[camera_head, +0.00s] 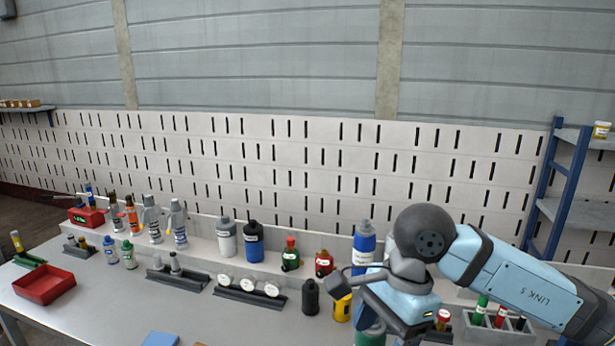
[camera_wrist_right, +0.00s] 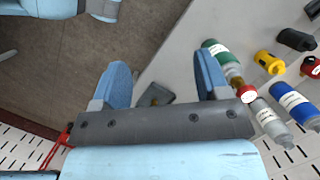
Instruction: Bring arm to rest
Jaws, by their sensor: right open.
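My right arm (camera_head: 515,285) comes in from the right of the head view, bent over the right part of the workbench. In the right wrist view my right gripper (camera_wrist_right: 162,84) has its two blue fingers spread wide apart, with nothing between them. A bottle with a green label (camera_wrist_right: 213,48) lies in view just beside the right-hand finger; whether they touch I cannot tell. In the head view the fingers are hidden or cut off at the bottom edge. My left gripper is in neither view.
The workbench (camera_head: 110,300) holds many bottles, including a blue one (camera_head: 364,245), a black one (camera_head: 310,297) and a yellow one (camera_head: 342,305) close to my right arm. A red tray (camera_head: 45,285) lies at the left. A blue-framed shelf (camera_head: 575,210) stands at the right.

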